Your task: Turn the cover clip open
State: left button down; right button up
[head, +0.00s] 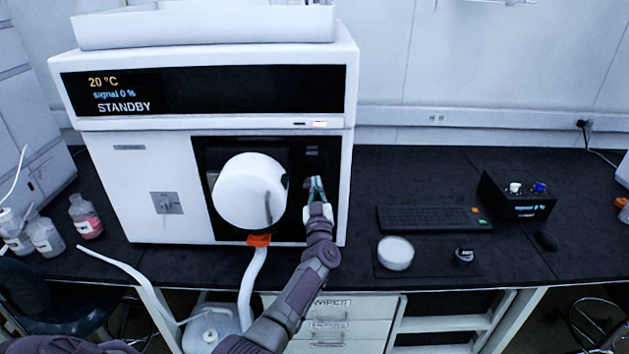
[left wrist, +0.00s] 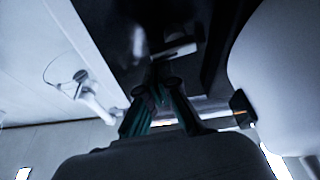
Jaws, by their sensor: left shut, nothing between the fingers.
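The white rounded cover (head: 248,192) sits on the black front panel of the large white instrument (head: 140,190). A small dark piece (head: 285,182) on the cover's right edge looks like the clip; in the left wrist view a dark block (left wrist: 242,108) stands beside the cover (left wrist: 285,75). I cannot tell how the clip is turned. My left gripper (head: 315,184) is right of the cover, in front of the panel, shut and empty. In the left wrist view its fingertips (left wrist: 158,82) meet near a pale bar (left wrist: 176,50); contact is unclear. My right gripper is not visible.
An orange piece (head: 259,240) and white hose (head: 252,285) hang below the cover. A keyboard (head: 425,218), white round lid (head: 395,253), dark knob (head: 464,256) and black box (head: 516,197) lie to the right. Bottles (head: 85,217) stand at the left.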

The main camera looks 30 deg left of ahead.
pick_arm(q)
jog(key=shift+w+d+f+m+t+h+p, duration=0.1)
jog(key=shift+m+t+h+p, duration=0.2)
jog(key=shift+m, duration=0.4)
jog(key=shift+f+m+t+h, duration=0.1)
jog(key=shift+m+h, duration=0.3)
jog(key=shift+m, duration=0.3)
jog(key=shift+f, duration=0.1)
